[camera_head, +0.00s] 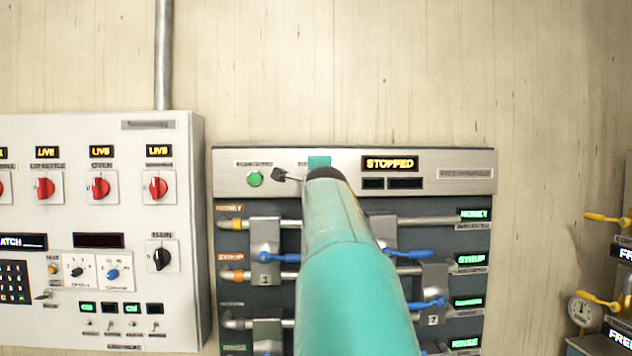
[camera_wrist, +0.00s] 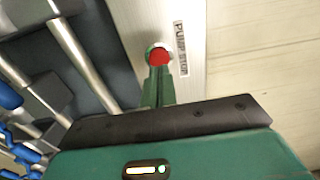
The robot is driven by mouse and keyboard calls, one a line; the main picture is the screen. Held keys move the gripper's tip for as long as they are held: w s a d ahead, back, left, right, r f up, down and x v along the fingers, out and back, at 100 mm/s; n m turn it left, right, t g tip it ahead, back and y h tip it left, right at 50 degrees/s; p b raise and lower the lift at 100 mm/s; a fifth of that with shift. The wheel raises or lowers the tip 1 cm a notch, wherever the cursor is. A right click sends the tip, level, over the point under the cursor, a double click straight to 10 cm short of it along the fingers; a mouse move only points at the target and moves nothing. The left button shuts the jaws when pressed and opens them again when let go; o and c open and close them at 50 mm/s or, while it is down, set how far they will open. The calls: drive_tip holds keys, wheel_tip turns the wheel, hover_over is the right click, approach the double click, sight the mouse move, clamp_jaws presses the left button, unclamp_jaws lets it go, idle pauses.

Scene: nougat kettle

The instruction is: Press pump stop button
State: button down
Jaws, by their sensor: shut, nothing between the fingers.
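The red pump stop button (camera_wrist: 158,55) shows in the wrist view on a pale metal strip, beside a label reading PUMP STOP (camera_wrist: 181,48). My gripper (camera_wrist: 158,72) is shut and empty, its green fingertips at the lower edge of the button in the picture. I cannot tell whether they touch it. In the head view my arm covers the button. Only a small teal piece of my gripper (camera_head: 319,161) shows past the arm, in front of the panel's top strip. A display (camera_head: 390,163) there reads STOPPED in yellow.
A green button (camera_head: 254,178) and a dark key-like switch (camera_head: 280,175) sit left of my arm. Below are pipes with blue valve handles (camera_head: 410,254). A white cabinet (camera_head: 130,230) with red rotary switches stands left. Yellow handles (camera_head: 603,218) are at the far right.

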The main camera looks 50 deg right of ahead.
drive_tip(key=v, duration=0.9)
drive_tip(key=shift+s+a+r, duration=0.2)
drive_tip(key=shift+w, duration=0.1)
